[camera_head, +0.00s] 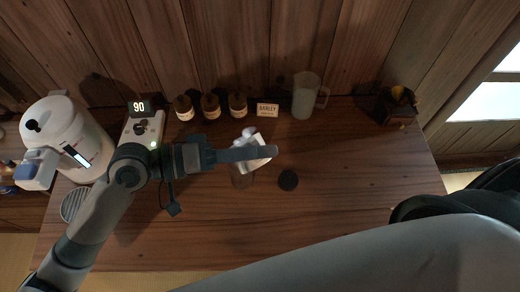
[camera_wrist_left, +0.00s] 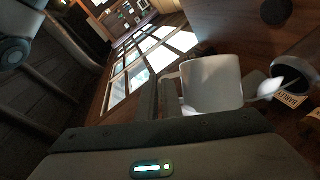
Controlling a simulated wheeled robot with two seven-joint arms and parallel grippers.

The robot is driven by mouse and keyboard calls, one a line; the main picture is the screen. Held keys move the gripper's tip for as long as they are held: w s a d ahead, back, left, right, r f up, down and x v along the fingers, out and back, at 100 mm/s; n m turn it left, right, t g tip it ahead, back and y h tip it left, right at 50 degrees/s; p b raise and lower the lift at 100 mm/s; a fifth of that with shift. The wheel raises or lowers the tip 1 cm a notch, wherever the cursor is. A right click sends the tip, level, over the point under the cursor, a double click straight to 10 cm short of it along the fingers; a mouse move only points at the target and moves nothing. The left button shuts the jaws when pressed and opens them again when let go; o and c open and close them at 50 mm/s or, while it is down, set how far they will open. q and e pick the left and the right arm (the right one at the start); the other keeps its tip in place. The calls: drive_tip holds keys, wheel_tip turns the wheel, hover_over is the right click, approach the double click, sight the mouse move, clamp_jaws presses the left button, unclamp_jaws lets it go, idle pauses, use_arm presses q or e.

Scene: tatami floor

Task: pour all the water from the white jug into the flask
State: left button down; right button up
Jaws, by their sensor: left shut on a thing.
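The white jug (camera_head: 252,137) is held in my left gripper (camera_head: 247,155), whose dark fingers are shut on it. In the left wrist view the white jug (camera_wrist_left: 212,86) fills the middle, with a pale spout-like part at its right. Whether water is flowing, and the water level in either vessel, I cannot tell. My right gripper is not in view; only my right arm shows.
Several brown jars (camera_head: 211,106), a BARLEY card (camera_head: 267,109) and a translucent pitcher (camera_head: 304,96) stand at the back. A white dispenser (camera_head: 68,137) and a "90" display unit (camera_head: 140,122) are left.

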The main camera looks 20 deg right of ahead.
sight(253, 137)
use_arm(q)
drive_tip(key=shift+w+a+r+n, duration=0.1)
drive_tip(key=shift+w+r+n, duration=0.35)
drive_tip(key=shift+n, duration=0.05)
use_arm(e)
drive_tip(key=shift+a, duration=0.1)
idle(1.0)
use_arm(q)
drive_tip(key=shift+w+a+r+n+g+h, duration=0.25)
drive_tip(key=shift+w+r+n+g+h, duration=0.2)
drive_tip(key=shift+w+r+n, duration=0.35)
idle(2.3)
drive_tip(key=shift+w+f, duration=0.1)
drive_tip(key=shift+f, duration=0.05)
drive_tip(key=shift+w+f+b, duration=0.15)
drive_tip(key=shift+b, duration=0.3)
drive_tip(key=shift+s+r, duration=0.2)
drive_tip(key=shift+s, duration=0.1)
drive_tip(key=shift+w, duration=0.1)
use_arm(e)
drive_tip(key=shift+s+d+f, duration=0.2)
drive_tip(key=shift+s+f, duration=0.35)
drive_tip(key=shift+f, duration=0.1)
use_arm(q)
drive_tip(key=shift+f, duration=0.1)
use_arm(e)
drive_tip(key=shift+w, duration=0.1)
